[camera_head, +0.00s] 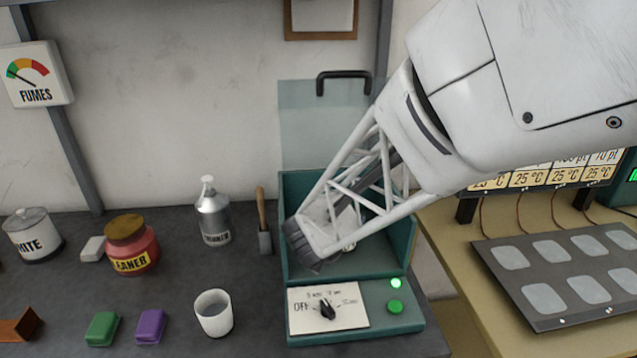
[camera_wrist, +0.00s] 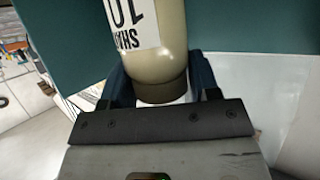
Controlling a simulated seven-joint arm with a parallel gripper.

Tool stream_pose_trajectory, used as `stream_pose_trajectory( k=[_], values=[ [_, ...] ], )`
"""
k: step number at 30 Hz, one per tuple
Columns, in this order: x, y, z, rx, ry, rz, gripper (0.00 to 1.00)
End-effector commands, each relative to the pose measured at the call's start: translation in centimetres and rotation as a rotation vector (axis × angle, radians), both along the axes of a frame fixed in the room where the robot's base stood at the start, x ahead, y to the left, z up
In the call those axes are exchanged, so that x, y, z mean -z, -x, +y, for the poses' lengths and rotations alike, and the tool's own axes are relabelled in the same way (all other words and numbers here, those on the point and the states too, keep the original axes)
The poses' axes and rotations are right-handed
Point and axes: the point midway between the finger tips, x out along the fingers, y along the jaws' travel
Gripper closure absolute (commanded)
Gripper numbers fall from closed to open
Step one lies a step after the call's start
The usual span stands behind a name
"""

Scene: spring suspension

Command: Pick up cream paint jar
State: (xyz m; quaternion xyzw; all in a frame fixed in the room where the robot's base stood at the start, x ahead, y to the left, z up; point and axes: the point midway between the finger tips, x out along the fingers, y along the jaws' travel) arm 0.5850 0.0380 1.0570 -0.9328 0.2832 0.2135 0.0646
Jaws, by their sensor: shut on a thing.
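The cream paint jar (camera_wrist: 150,70) shows in the wrist view, with a darker rim or lid and a white label with black print. My gripper (camera_wrist: 160,88) is shut on it, with dark fingers on either side of the jar. In the head view my gripper (camera_head: 318,250) reaches down into the teal box machine (camera_head: 296,190), and my arm mostly hides the jar there. I cannot tell whether the jar touches the bottom of the box.
The box has a clear raised lid (camera_head: 315,120), a dial panel (camera_head: 345,312) and a lit green lamp. Left stand a white cup (camera_head: 213,314), a metal thinner bottle (camera_head: 213,215), a brush (camera_head: 263,225) and a red cleaner jar (camera_head: 131,250). A slotted panel (camera_head: 540,290) lies right.

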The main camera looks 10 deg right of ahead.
Motion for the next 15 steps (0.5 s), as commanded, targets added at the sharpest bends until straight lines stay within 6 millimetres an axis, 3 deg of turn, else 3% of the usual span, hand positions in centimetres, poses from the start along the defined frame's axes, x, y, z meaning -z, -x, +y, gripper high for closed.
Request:
stream_pose_trajectory(
  k=[6,15],
  values=[
    [-0.5,3.8,-0.2,-0.003,-0.001,-0.002,0.8],
    [-0.8,8.0,-0.5,-0.002,0.0,-0.001,0.8]
  ],
)
